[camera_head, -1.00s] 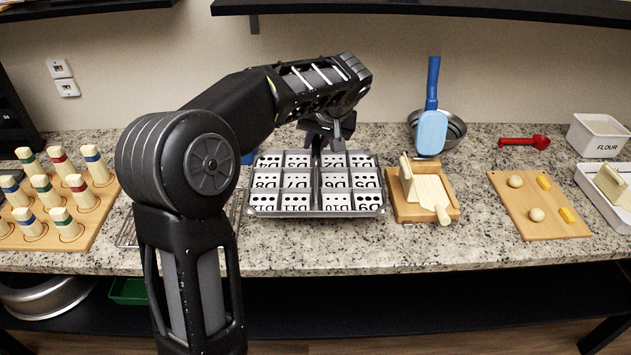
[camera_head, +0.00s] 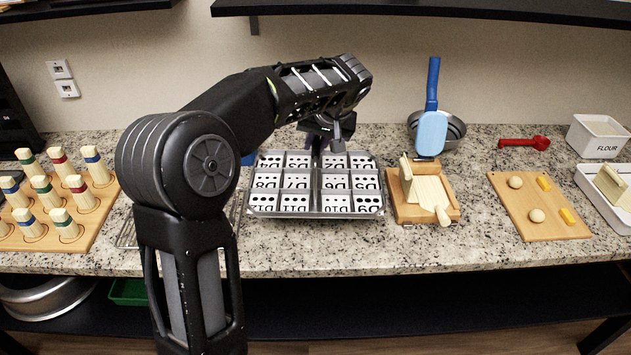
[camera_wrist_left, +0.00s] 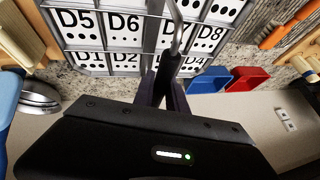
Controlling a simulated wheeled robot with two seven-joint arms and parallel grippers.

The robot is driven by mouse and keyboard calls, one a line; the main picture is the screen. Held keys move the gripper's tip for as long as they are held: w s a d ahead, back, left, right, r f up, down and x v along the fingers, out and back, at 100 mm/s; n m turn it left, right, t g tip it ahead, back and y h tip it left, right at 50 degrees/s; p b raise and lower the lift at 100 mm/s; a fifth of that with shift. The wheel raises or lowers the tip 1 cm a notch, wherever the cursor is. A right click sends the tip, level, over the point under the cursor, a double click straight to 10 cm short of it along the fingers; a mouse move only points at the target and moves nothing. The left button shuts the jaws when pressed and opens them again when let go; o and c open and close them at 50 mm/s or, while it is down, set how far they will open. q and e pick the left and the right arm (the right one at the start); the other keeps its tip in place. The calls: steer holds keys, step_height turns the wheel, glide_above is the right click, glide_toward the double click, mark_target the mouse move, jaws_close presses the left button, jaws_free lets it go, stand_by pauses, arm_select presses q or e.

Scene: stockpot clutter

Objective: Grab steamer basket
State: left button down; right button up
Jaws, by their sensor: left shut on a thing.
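My left gripper (camera_head: 322,143) reaches down at the back middle of a shallow metal tray (camera_head: 267,213) divided into compartments with cards marked D and a number. Nothing in view is plainly a steamer basket, and I cannot tell whether the rod belongs to one. My right gripper is not in view.
To the right stand a metal bowl (camera_head: 457,133) behind a blue-handled tool (camera_head: 432,132), a wooden board with a block (camera_head: 427,192), and a board with balls (camera_head: 536,215). A pegboard (camera_head: 92,232) is left. Red and blue bins (camera_wrist_left: 250,77) show in the wrist view.

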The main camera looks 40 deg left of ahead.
arm_select(q)
steer(key=shift+r+p, duration=0.4)
steer(key=shift+p, duration=0.15)
step_height(320, 180, up, 10)
steer(key=shift+f, duration=0.1)
stand_by(0.6)
